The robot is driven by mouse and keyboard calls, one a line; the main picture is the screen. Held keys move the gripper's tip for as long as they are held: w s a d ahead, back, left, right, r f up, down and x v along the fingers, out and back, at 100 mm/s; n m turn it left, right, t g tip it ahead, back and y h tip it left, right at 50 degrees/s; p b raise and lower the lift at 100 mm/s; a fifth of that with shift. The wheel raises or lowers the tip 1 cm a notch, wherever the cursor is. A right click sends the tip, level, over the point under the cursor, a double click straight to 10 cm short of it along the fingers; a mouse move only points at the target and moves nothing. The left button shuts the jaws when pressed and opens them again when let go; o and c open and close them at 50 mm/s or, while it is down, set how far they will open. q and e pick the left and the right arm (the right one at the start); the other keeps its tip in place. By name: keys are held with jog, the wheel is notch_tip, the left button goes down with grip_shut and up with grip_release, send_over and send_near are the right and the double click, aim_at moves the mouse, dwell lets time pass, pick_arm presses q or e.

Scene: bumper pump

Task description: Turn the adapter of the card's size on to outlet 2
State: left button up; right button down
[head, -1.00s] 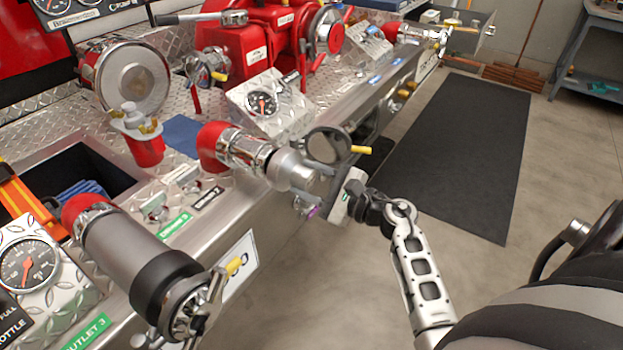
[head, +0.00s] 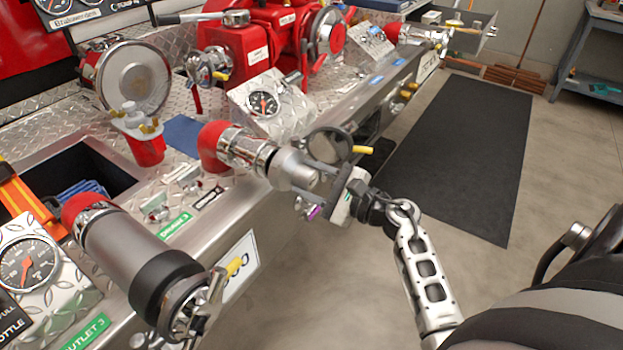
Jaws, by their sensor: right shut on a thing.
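A red elbow pipe (head: 213,147) with a chrome coupling (head: 249,153) points out over the panel's front edge. A grey cylindrical adapter (head: 286,168) sits at the coupling's end, in line with it. My right gripper (head: 302,180) is shut on the adapter, its fingers reaching along it from the right. The exact contact and any seam are too small to tell. A white card (head: 240,268) with large dark digits hangs on the front face, partly hidden by a yellow-tipped handle. Green labels (head: 173,225) lie on the panel. My left gripper is out of view.
A large grey pipe (head: 130,258) with a black collar juts out at lower left. A round dark cap with a yellow handle (head: 362,150) is close behind my gripper. The floor with a black mat (head: 465,150) is clear.

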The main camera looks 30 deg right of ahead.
aim_at(297, 174)
jog(key=shift+w+a+b, duration=0.2)
jog(key=shift+w+b, duration=0.15)
jog(key=shift+w, duration=0.1)
dwell(0.6)
jog(key=shift+b+x, duration=0.55)
jog(key=shift+x, duration=0.6)
dwell(0.6)
jog(key=shift+w, duration=0.2)
dwell(0.3)
jog(key=shift+a+r, duration=0.1)
jog(key=shift+r+m+p, duration=0.15)
jog(key=shift+m+p, duration=0.3)
jog(key=shift+m, duration=0.35)
jog(key=shift+m+p, duration=0.45)
jog(key=shift+m, duration=0.85)
jog(key=shift+f+m+p, duration=0.25)
jog(key=shift+m+p, duration=0.05)
jog(key=shift+m, duration=0.2)
